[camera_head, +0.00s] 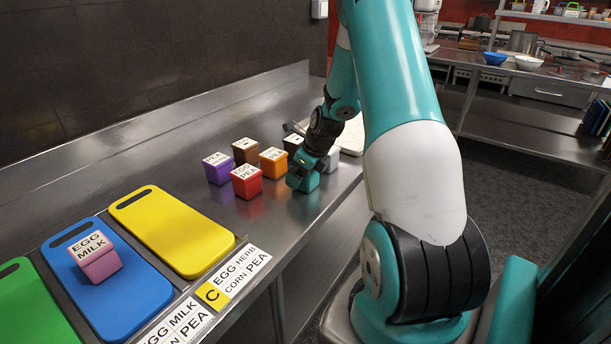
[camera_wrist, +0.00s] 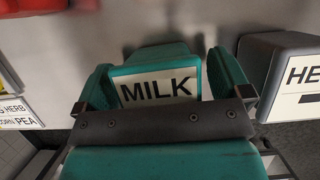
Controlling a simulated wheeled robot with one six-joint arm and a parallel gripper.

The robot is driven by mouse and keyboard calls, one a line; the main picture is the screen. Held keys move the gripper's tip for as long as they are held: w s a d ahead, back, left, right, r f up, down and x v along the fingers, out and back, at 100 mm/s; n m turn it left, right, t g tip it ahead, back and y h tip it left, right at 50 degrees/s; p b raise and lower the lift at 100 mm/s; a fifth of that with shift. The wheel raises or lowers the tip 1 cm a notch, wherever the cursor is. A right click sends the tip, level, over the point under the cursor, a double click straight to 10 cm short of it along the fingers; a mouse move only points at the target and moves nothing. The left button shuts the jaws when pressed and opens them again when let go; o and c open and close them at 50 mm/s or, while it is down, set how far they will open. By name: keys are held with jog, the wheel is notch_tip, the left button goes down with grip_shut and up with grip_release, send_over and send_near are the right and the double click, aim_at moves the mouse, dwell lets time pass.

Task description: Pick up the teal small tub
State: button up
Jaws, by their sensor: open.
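The teal small tub (camera_wrist: 155,55) shows in the wrist view with a white label reading MILK on its top. My gripper (camera_wrist: 163,82) is open there, with one teal finger on each side of the tub. Whether the fingers touch the tub I cannot tell. In the head view my gripper (camera_head: 303,174) points down at the counter, at the front right of a group of tubs. The teal tub is mostly hidden there by my gripper, and their similar colour makes them hard to separate.
A red tub (camera_head: 246,184), purple tub (camera_head: 218,174), orange tub (camera_head: 272,168) and brown tub (camera_head: 245,157) stand left of my gripper. A grey tub (camera_wrist: 262,62) is close on the right. A pink tub (camera_head: 101,268) sits on the blue board (camera_head: 140,302). The yellow board (camera_head: 172,232) is empty.

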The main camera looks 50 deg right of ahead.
jog(key=c, duration=1.1)
jog(key=shift+r, duration=0.1)
